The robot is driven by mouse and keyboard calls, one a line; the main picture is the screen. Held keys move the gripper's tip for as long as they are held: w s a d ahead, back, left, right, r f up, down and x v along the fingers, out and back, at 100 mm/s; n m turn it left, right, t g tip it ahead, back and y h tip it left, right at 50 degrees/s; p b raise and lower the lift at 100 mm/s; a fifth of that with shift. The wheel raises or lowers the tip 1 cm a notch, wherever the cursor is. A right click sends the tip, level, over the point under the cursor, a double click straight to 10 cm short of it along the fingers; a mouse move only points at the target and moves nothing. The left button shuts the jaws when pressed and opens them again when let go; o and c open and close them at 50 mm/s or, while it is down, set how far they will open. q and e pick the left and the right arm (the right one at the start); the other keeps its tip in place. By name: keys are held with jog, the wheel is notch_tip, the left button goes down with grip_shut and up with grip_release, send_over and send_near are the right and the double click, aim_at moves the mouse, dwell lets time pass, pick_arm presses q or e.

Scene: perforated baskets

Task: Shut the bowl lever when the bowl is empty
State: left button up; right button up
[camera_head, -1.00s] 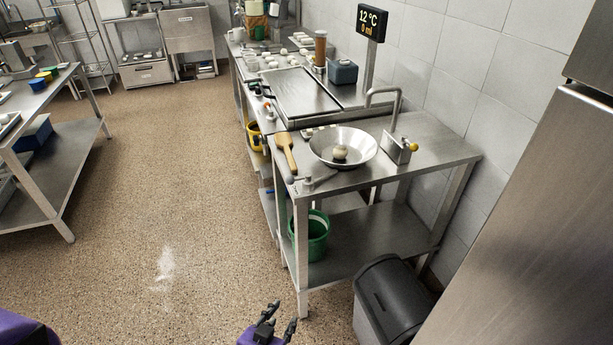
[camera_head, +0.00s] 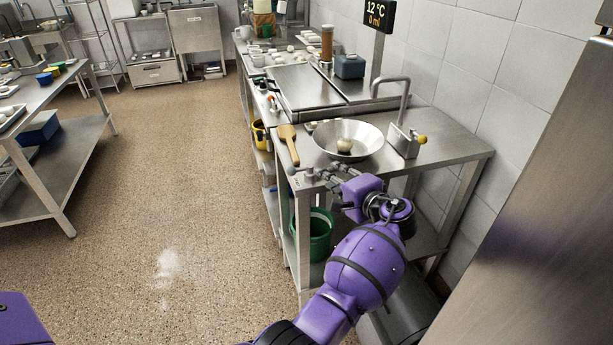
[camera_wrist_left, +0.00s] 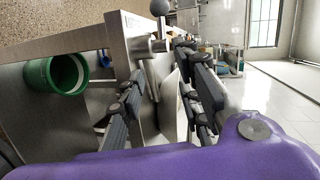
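A wide metal bowl (camera_head: 371,140) sits on the steel table, with a pale round object (camera_head: 344,145) in it. The lever, with a dark ball knob (camera_head: 290,171), is at the table's front left corner; the knob also shows at the top of the left wrist view (camera_wrist_left: 160,8). My left gripper (camera_head: 326,186) is at the table's front edge, just right of the knob and below the bowl in the picture. In the left wrist view its fingers (camera_wrist_left: 166,92) are spread apart, and I see no grip on the lever. Part of the lever is hidden behind the fingers. My right gripper is not in view.
A display (camera_head: 376,15) reads 12 °C and 0 ml. A green bucket (camera_head: 318,238) is on the lower shelf. The floor at left is clear.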

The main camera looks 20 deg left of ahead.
aim_at(299, 170)
pick_arm(q)
jog(key=a, duration=0.3)
jog(key=w+a+g+y, duration=0.1)
jog(key=a, duration=0.2)
jog(key=a+f+y, duration=0.1)
jog(key=a, duration=0.2)
jog(key=shift+w, duration=0.4)
grip_shut()
